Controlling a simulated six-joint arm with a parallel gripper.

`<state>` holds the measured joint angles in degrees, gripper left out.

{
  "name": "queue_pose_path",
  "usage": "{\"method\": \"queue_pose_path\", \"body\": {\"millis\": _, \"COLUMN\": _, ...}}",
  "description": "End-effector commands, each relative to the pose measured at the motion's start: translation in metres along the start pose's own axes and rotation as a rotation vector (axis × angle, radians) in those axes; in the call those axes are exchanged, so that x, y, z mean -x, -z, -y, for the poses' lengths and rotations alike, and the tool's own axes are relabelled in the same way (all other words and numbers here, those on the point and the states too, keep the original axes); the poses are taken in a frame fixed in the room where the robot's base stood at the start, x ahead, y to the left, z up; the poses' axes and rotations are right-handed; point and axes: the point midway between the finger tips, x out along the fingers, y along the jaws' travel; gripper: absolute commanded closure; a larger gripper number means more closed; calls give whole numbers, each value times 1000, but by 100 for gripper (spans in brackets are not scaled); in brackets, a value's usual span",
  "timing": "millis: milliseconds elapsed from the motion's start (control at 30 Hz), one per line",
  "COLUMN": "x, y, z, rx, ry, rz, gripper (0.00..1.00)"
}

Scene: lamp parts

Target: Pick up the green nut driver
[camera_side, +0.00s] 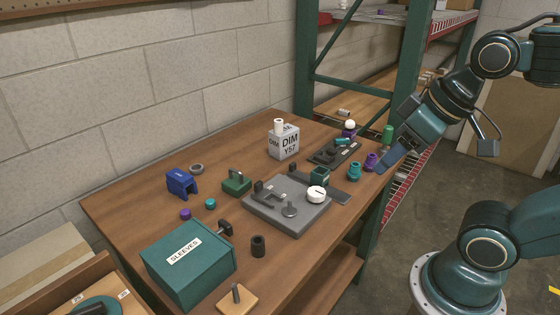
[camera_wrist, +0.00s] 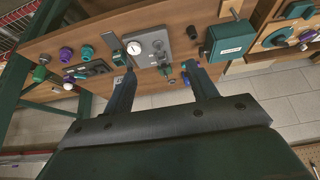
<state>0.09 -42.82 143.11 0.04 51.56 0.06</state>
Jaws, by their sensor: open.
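A green upright cylinder, which looks like the nut driver's handle (camera_side: 387,133), stands at the table's far right corner in the side view. In the wrist view the green driver (camera_wrist: 39,74) is at the far left, by the table edge; its lower part is hard to make out. My gripper (camera_side: 388,162) hangs at the table's right edge, just in front of the driver in the side view and apart from it. In the wrist view my two fingers (camera_wrist: 159,70) are spread with nothing between them, and the driver lies well left of them.
Near the driver are purple (camera_side: 371,161) and teal (camera_side: 354,170) collars and a black tray (camera_side: 335,152) with small parts. A grey fixture (camera_side: 287,215) fills the table's middle. A teal sleeves box (camera_side: 190,265) is at the front. A green shelf post (camera_side: 392,90) rises behind.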

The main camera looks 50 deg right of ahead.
Motion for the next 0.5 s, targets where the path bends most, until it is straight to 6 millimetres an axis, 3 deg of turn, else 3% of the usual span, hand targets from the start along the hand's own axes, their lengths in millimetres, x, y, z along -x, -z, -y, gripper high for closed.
{"method": "queue_pose_path", "body": {"millis": 267, "x": -1, "y": 24, "z": -14, "rx": -89, "ry": -38, "rz": 12, "gripper": 42}}
{"method": "queue_pose_path", "body": {"millis": 500, "x": -9, "y": 70, "z": -49, "rx": -268, "ry": -113, "rz": 30, "gripper": 42}}
